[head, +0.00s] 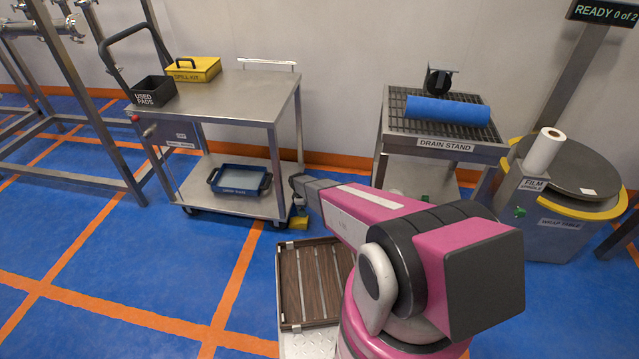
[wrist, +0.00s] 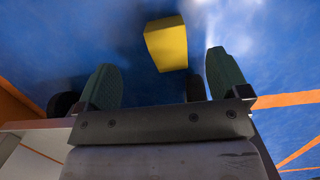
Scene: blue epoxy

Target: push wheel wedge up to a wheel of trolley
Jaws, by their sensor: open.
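The yellow wheel wedge (head: 299,223) lies on the blue floor by the right front corner of the steel trolley (head: 235,107). In the wrist view the wedge (wrist: 166,44) appears beyond my fingers, between their tips in the picture. A trolley wheel (head: 281,224) shows just left of the wedge, dark and small; a black wheel (wrist: 62,104) shows at the left of the wrist view. My gripper (head: 299,207) is low beside that corner, small and partly hidden in the head view. In the wrist view its green-grey fingers (wrist: 161,62) are spread, with nothing held.
The trolley carries a black bin (head: 153,91), a yellow spill kit (head: 194,69) and a blue tray (head: 240,180). A drain stand (head: 445,146) stands to the right. A wood-slatted deck (head: 312,285) lies in front. Open floor is at left.

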